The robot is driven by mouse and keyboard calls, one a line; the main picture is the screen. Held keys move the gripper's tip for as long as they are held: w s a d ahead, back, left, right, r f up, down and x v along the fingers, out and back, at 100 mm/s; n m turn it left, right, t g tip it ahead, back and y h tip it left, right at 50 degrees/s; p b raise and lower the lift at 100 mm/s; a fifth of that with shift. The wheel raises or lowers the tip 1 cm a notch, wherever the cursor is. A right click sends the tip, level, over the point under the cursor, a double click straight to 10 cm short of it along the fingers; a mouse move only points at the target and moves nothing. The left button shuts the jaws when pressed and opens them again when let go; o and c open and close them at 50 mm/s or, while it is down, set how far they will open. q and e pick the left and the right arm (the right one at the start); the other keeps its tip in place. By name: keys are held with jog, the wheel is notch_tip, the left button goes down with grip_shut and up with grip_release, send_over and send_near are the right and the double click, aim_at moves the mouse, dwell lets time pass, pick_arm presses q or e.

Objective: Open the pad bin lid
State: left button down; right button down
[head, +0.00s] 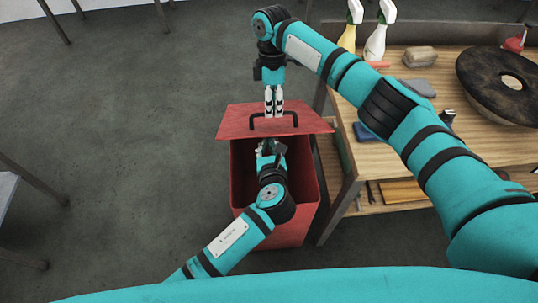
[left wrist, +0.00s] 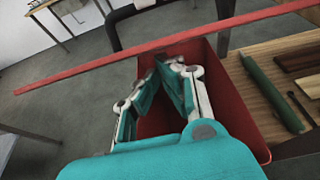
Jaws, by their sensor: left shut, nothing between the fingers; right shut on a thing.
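The pad bin (head: 290,236) is a red box on the floor beside the workbench, and its dark opening shows. My right gripper (head: 273,114) points down and is shut on the handle. My left gripper (head: 268,148) is shut and empty over the opening, just on the near side of the lid. In the left wrist view the lid (left wrist: 100,64) shows edge-on as a thin strip above the bin (left wrist: 238,105), with my left fingertips (left wrist: 165,62) close below it.
Grey floor left of the bin is clear.

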jog(key=shift+w+d+f, duration=0.2)
jog(key=shift+w+f, duration=0.05)
